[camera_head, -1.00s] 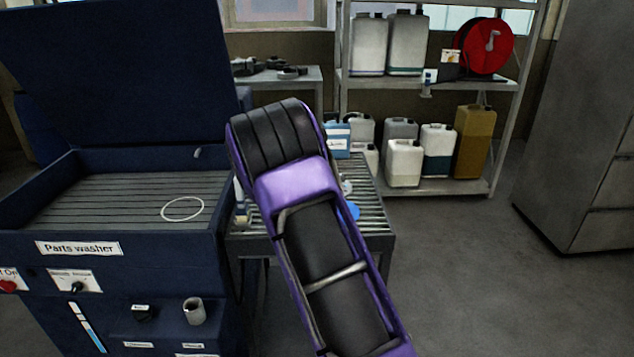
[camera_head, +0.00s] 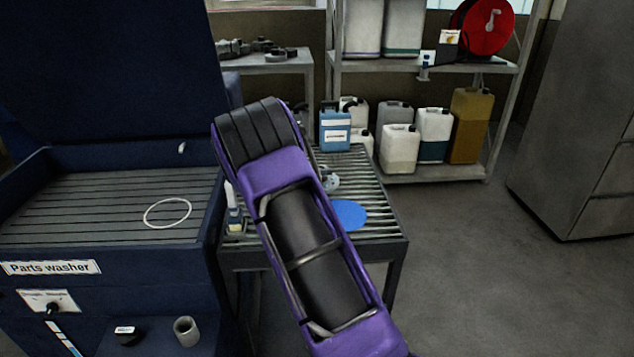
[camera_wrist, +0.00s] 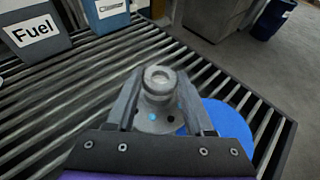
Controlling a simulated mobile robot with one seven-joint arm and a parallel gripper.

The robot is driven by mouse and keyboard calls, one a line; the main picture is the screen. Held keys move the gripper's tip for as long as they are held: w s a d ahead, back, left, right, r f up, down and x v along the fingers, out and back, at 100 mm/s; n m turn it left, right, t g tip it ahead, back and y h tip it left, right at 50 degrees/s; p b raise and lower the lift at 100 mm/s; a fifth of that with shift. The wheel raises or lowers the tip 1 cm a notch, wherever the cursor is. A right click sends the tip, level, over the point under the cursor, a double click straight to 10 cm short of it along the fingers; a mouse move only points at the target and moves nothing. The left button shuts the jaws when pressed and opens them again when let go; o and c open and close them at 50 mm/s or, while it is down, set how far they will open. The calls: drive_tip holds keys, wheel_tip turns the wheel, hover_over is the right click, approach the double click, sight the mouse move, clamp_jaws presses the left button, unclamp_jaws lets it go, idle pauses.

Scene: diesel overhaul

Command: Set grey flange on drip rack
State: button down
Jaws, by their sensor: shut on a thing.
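The grey flange (camera_wrist: 157,100) is held between the two fingers of my gripper (camera_wrist: 158,98) in the wrist view. It has a round neck with an open bore and a wider base with holes. In the head view a small part of the flange (camera_head: 331,179) shows beside my purple and black arm, which hides most of the gripper. The drip rack (camera_head: 375,190) is a slatted metal table, and its slats (camera_wrist: 75,105) lie below the gripper in the wrist view. I cannot tell whether the flange touches the slats.
A blue disc (camera_head: 350,214) lies on the rack, right of the flange. A blue jug (camera_head: 335,128) stands at the rack's back; a bin labelled Fuel (camera_wrist: 33,30) shows in the wrist view. The parts washer (camera_head: 110,285) stands left, with a white ring (camera_head: 167,213) on its grate.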

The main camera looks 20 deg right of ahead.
drive_tip(key=shift+f, duration=1.9)
drive_tip(key=shift+f, duration=0.1)
drive_tip(key=shift+c, duration=1.4)
unclamp_jaws()
drive_tip(key=shift+f, duration=0.1)
drive_tip(key=shift+r, duration=0.3)
drive_tip(key=v, duration=1.2)
drive_tip(key=shift+f, duration=0.2)
